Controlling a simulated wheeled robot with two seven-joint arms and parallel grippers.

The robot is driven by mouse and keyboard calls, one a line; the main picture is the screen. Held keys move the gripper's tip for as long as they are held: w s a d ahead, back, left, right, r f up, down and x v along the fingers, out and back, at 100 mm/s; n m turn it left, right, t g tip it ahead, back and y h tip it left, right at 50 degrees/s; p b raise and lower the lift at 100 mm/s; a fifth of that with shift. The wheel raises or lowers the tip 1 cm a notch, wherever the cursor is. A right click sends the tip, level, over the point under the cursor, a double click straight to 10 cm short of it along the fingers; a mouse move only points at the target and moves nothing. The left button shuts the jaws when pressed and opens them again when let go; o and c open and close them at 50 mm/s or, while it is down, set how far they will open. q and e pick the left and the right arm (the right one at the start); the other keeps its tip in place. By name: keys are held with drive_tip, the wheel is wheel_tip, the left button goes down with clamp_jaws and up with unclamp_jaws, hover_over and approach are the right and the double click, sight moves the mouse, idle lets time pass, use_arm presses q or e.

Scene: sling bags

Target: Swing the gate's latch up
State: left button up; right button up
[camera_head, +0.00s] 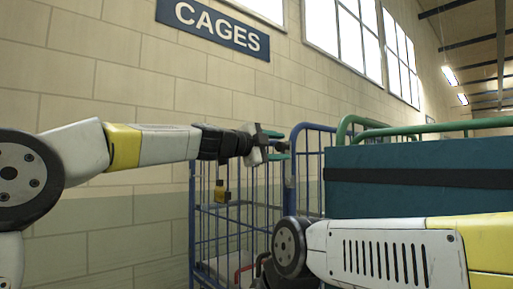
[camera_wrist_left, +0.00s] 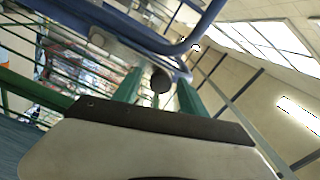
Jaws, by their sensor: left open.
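The gate is the blue barred front of a cage (camera_head: 240,235) at the middle of the head view. My left gripper (camera_head: 277,146) is at the cage's top, by its blue corner post. Its two green fingers are apart. In the left wrist view, a dark round knob (camera_wrist_left: 161,80) shows between the fingers of the left gripper (camera_wrist_left: 160,97), below a blue tube (camera_wrist_left: 140,32). The knob may be the latch's end; I cannot tell whether a finger touches it. In the head view, a small brass-coloured piece (camera_head: 222,194) hangs on the bars. My right gripper is out of view.
A teal box (camera_head: 420,172) with a dark strap stands to the right, by green tubes (camera_head: 430,129). A pale block wall (camera_head: 90,75) with a CAGES sign (camera_head: 213,27) is behind. My right arm crosses the lower right. A red handle (camera_head: 243,270) shows low down.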

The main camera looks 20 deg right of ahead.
use_arm(q)
drive_tip(key=v, duration=0.6)
drive_tip(key=shift+w, duration=0.15)
drive_tip(key=shift+v, duration=0.9)
drive_tip(key=shift+f, duration=0.1)
drive_tip(key=s+a+f+n+y, duration=0.35)
drive_tip(key=a+f+n, duration=0.2)
drive_tip(key=f, duration=0.35)
drive_tip(key=s+a+f+n+y, duration=0.35)
drive_tip(key=a+f, duration=0.25)
drive_tip(key=f, duration=0.2)
drive_tip(key=s+a+f+n+y, duration=0.2)
drive_tip(key=s+a+f+n, duration=0.3)
drive_tip(key=a, duration=0.4)
drive_tip(key=s+a+f+n+y, duration=0.3)
drive_tip(key=s+a+f+n, duration=0.1)
drive_tip(key=a+f+n, duration=0.3)
drive_tip(key=s+a+f+n+y, duration=0.2)
drive_tip(key=s+a+f+n, duration=0.3)
drive_tip(key=a, duration=0.6)
drive_tip(key=shift+s+f+n+g, duration=0.3)
drive_tip(key=shift+f+n, duration=0.5)
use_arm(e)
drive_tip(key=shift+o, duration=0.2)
